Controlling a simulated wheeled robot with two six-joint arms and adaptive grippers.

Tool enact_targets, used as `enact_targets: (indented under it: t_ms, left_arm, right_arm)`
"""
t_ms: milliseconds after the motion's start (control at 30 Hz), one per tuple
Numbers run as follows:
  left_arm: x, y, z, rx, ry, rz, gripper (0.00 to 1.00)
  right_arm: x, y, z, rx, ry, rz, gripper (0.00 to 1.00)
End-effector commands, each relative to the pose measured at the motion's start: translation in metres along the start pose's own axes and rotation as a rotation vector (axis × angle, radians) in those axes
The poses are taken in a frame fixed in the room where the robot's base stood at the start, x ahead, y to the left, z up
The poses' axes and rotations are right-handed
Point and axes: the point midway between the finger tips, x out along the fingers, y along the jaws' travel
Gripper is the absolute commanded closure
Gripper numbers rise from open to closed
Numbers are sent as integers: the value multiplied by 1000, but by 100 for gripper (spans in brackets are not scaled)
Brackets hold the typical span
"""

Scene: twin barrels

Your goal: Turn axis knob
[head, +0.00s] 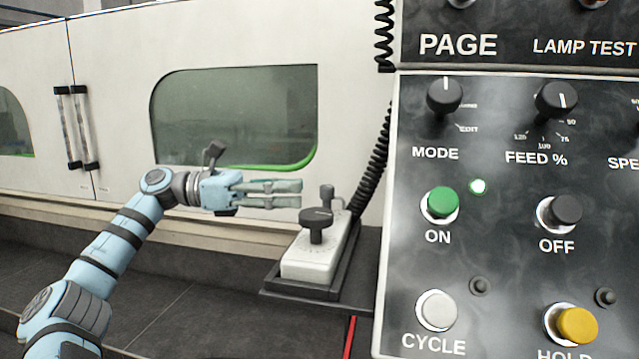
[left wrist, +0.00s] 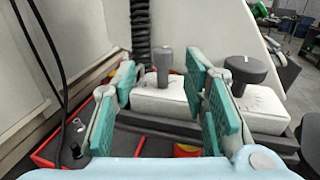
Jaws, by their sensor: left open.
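A white handheld control box (head: 308,262) sits in a dark holder beside the large panel. It carries two dark knobs: a wide round knob (head: 317,222) at the near end and a narrower upright knob (head: 327,193) at the far end. No label shows which is the axis knob. My left gripper (head: 300,193) is open and empty, just left of the narrower knob. In the left wrist view, the narrower knob (left wrist: 163,65) shows between the open fingers, apparently ahead of them, and the wide knob (left wrist: 246,70) is right of the right finger. My right gripper is not in view.
The large control panel (head: 480,260) with buttons and dials fills the right side. A coiled black cable (head: 374,165) hangs behind the box. A machine wall with a window (head: 235,115) stands behind. A red-edged tray (left wrist: 45,155) shows in the left wrist view.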

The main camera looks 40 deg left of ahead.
Motion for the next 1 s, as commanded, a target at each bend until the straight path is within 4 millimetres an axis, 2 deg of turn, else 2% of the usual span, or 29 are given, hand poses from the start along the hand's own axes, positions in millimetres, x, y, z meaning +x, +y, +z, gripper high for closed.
enact_targets:
  t_ms: [33, 233, 367, 567, 633, 833, 1000]
  left_arm:
    - [13, -1, 8, -1, -1, -5, 60]
    - [49, 0, 6, -2, -3, -2, 60]
    - [57, 0, 4, -2, -2, 0, 60]
    - [58, 0, 2, -2, -2, 1, 60]
    - [58, 0, 2, -2, -2, 1, 66]
    - [58, 0, 2, -2, -2, 1, 98]
    - [58, 0, 1, -2, -2, 4, 100]
  right_arm:
    - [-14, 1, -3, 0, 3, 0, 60]
    - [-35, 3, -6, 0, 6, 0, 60]
    - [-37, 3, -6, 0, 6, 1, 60]
    - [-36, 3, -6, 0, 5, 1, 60]
    - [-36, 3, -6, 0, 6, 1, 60]
    - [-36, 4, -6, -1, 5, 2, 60]
    - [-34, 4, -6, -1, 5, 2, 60]
